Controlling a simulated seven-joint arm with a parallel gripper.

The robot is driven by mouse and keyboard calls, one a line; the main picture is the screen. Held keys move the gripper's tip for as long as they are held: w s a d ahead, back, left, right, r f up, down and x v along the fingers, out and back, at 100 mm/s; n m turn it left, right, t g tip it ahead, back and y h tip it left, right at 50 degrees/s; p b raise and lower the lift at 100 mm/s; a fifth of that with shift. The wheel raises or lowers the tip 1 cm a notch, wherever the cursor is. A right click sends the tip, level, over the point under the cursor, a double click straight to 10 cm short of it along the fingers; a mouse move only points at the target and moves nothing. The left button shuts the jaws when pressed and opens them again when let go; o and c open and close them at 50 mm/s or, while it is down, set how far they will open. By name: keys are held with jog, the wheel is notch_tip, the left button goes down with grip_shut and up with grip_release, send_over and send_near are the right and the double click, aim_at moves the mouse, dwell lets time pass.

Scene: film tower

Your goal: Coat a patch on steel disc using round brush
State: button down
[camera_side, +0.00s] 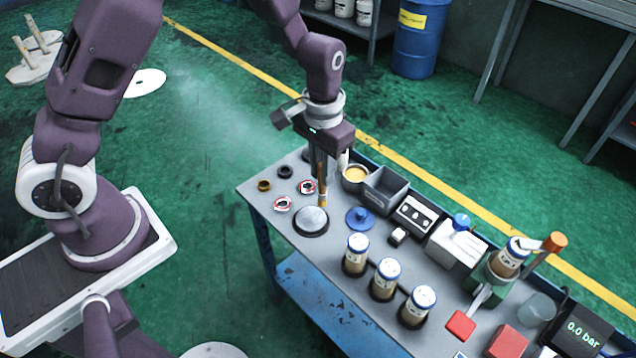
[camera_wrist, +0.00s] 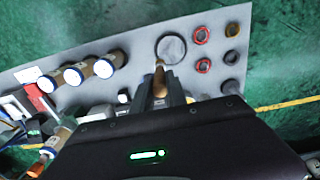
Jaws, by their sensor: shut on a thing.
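The steel disc (camera_side: 311,219) is a round grey plate in a dark rim, flat on the table; it also shows in the wrist view (camera_wrist: 172,48). My gripper (camera_side: 320,172) points down over the table, shut on the round brush (camera_side: 322,188), which has a wooden handle and hangs upright. In the wrist view the brush (camera_wrist: 160,80) sits between the fingers, its tip near the disc's lower edge. In the side view the tip is at the disc's upper right edge; I cannot tell whether it touches. No coated patch is clear on the disc.
An open pot of yellowish liquid (camera_side: 355,175) and a grey bin (camera_side: 385,186) stand behind my gripper. Red-and-white rings (camera_side: 283,204) and dark rings lie left of the disc. A blue knobbed lid (camera_side: 360,217) and several blue-capped jars (camera_side: 356,255) stand to its right.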

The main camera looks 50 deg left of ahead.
aim_at(320, 195)
jog(key=shift+f, duration=3.8)
jog(key=shift+a, duration=2.95)
jog(key=shift+d+f, duration=0.2)
jog(key=shift+d, duration=2.55)
jog(key=shift+s+d, duration=0.1)
jog(key=shift+d, duration=0.15)
jog(key=shift+s, duration=0.4)
jog(key=shift+a, duration=3.4)
jog(key=d, duration=0.7)
jog(key=shift+r, duration=0.15)
notch_tip(320, 195, up, 8)
jog(key=shift+a, duration=0.15)
